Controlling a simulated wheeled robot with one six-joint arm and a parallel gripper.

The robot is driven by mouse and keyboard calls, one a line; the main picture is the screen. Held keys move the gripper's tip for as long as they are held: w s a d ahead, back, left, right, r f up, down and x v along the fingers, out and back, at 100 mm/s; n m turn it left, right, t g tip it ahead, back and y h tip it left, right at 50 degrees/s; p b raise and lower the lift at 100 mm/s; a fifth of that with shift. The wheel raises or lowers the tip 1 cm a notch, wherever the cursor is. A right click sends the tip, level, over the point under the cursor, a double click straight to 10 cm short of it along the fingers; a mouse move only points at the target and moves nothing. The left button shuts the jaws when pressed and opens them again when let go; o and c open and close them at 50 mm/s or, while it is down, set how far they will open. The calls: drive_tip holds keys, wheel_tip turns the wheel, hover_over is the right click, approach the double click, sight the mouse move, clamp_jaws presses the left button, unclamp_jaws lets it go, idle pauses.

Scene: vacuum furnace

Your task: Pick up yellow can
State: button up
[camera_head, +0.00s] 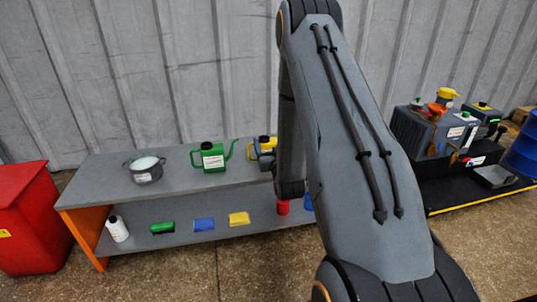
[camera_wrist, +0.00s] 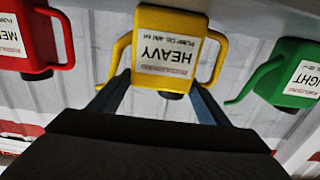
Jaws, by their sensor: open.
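The yellow can (camera_wrist: 178,20) fills the upper middle of the wrist view, upside down there, with a white label reading HEAVY. My gripper (camera_wrist: 160,84) is open, its two dark fingers at either side of the can's lower part in that view. I cannot tell whether the fingers touch it. In the head view the yellow can (camera_head: 253,152) stands on the grey bench top, mostly hidden behind my arm.
The green can (camera_head: 213,158) stands left of the yellow one on the bench (camera_head: 105,178), with a grey pot (camera_head: 144,171) farther left. A red can (camera_wrist: 32,35) shows in the wrist view. Coloured items lie on the lower shelf. A red bin (camera_head: 28,220) stands left.

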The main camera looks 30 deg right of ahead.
sight(267, 138)
drive_tip(key=x, duration=0.1)
drive_tip(key=b+x, duration=0.1)
drive_tip(key=x, duration=0.1)
drive_tip(key=b+x, duration=0.1)
drive_tip(key=shift+w+f, duration=0.2)
drive_tip(key=shift+f, duration=0.15)
drive_tip(key=shift+w+d, duration=0.1)
drive_tip(key=shift+w, duration=0.3)
drive_tip(key=shift+r, duration=0.1)
drive_tip(key=c, duration=1.1)
drive_tip(key=shift+o, duration=0.2)
